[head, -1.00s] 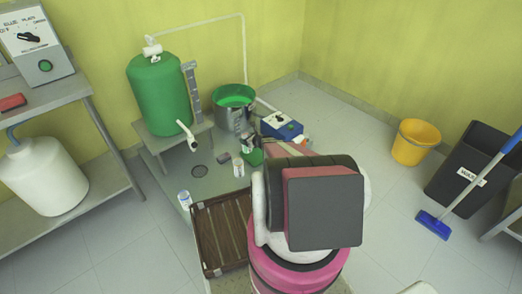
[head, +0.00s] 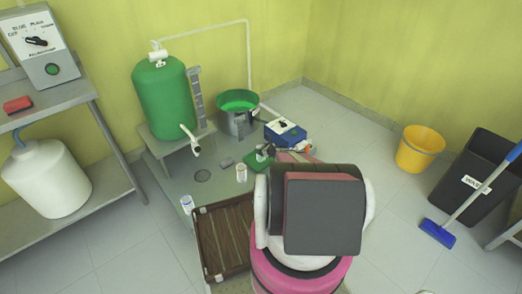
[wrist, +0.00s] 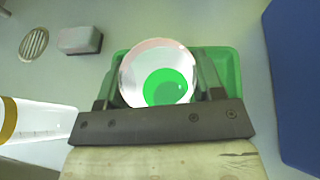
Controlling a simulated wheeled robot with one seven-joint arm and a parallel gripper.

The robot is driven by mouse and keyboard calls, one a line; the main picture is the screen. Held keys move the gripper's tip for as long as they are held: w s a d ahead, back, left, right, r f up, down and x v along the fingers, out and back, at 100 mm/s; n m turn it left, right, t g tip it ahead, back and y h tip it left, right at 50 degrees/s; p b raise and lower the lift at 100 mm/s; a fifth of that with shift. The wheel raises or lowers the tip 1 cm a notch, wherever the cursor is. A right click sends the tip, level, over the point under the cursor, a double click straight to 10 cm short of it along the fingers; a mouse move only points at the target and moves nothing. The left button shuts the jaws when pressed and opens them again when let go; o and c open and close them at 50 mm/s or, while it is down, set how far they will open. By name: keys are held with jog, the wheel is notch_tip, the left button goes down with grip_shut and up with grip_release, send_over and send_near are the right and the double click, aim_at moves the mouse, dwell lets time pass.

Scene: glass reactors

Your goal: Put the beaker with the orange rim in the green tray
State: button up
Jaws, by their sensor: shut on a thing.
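My gripper (wrist: 158,84) is shut on a clear beaker (wrist: 147,57), seen from above in the wrist view. Its rim looks pale pinkish; the exact colour is washed out. Green shows inside its round bottom. The green tray (wrist: 230,68) lies beneath the beaker and fingers, its edges showing on both sides. I cannot tell whether the beaker touches the tray floor. In the head view the green tray (head: 254,167) is small and partly covered by my gripper (head: 266,153); the held beaker is hard to make out there.
A clear graduated vessel with a yellow-brown band (wrist: 8,120) stands left of the tray; a blue-topped vessel (head: 187,204) is farther left. A blue control box (head: 286,132) is right of the tray. A grey block (wrist: 81,40) and drain (wrist: 33,44) lie at upper left.

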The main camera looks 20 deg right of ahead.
jog(key=shift+f, duration=0.15)
jog(key=o, duration=1.2)
